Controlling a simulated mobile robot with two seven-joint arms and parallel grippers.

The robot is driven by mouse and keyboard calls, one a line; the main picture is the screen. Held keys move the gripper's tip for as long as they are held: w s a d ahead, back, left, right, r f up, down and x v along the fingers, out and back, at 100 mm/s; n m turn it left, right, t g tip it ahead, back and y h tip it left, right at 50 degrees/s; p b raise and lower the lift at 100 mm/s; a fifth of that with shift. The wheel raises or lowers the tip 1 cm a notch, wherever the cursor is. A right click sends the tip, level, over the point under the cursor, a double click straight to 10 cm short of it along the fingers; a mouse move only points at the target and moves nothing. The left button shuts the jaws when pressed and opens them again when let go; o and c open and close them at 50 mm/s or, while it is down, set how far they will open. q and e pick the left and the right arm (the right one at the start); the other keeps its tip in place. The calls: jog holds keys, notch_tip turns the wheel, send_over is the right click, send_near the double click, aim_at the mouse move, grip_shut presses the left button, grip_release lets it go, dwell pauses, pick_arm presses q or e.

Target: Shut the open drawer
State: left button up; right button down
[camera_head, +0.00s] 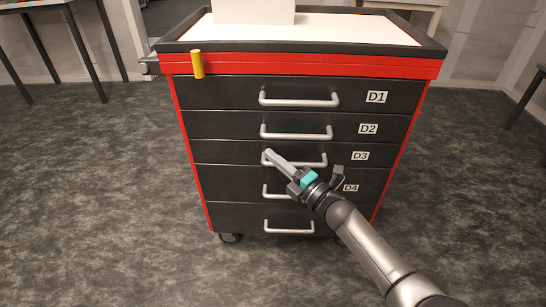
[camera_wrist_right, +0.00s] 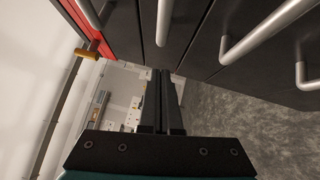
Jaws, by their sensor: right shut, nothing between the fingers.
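The red tool cabinet (camera_head: 190,150) has dark drawer fronts labelled D1 (camera_head: 220,93), D2 (camera_head: 220,125), D3 (camera_head: 225,152) and D4 (camera_head: 230,184), plus an unlabelled one at the bottom. All fronts look about flush; I cannot tell which drawer stands open. My right gripper (camera_head: 268,155) is shut and empty, its fingertips in front of the left end of the D3 handle (camera_head: 312,163). Whether they touch is unclear. In the right wrist view the closed fingers (camera_wrist_right: 161,75) point toward the dark fronts and metal bar handles (camera_wrist_right: 262,35). My left gripper is out of view.
A yellow object (camera_head: 197,65) is at the cabinet's upper left edge. A white box (camera_head: 253,11) stands on the white top. Table legs (camera_head: 85,50) are at the far left. The grey floor beside the cabinet is clear.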

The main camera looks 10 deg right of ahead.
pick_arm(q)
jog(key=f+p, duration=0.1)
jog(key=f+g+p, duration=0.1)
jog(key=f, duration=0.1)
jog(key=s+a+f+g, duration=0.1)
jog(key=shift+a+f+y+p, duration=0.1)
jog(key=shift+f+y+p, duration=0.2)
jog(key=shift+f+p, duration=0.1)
pick_arm(e)
jog(key=v, duration=1)
jog(key=shift+s+a+f, duration=0.1)
jog(key=shift+f, duration=0.05)
